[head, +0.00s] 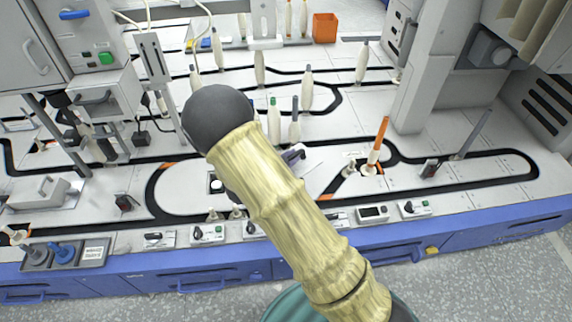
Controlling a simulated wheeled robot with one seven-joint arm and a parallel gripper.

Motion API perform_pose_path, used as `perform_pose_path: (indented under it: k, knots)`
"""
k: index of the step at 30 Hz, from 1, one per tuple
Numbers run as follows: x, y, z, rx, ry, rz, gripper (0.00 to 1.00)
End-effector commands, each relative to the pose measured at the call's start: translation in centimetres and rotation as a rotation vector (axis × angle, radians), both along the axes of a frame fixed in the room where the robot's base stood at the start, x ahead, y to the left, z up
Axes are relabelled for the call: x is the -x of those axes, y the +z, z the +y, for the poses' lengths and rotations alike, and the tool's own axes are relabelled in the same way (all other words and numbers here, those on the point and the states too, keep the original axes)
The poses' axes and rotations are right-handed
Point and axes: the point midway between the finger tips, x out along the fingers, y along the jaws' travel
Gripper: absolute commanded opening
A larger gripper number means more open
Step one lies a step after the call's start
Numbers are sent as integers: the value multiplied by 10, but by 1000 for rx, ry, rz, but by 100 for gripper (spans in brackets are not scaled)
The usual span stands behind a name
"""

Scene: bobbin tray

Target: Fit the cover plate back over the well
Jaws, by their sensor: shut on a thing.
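My arm crosses the middle of the view and hides most of my gripper (293,155), of which a small dark and grey part shows to the right of the arm. My gripper is shut on a thin pale plate, which looks like the cover plate (313,166); only its right part shows. I cannot tell whether the plate touches the table. A small dark-edged square opening (214,176), perhaps the well, lies on the white table just left of the arm, partly hidden by it. It is apart from the visible part of the plate.
Pale bobbins stand around the black tracks, with a green-topped one (273,120) behind my gripper. An orange-topped rod (379,140) stands to the right. Small switch boxes (208,234) line the blue front edge. The white table (460,182) has free room at right.

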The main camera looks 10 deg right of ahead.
Motion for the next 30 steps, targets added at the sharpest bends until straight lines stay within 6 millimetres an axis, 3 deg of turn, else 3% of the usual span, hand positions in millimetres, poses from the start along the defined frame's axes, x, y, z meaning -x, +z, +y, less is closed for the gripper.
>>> perform_pose_path:
  k: [11,19,30]
  knots:
    - [-25,38,-26,5,148,-4,0]
    - [-44,73,-50,12,347,-1,0]
    - [-40,110,-64,13,660,7,0]
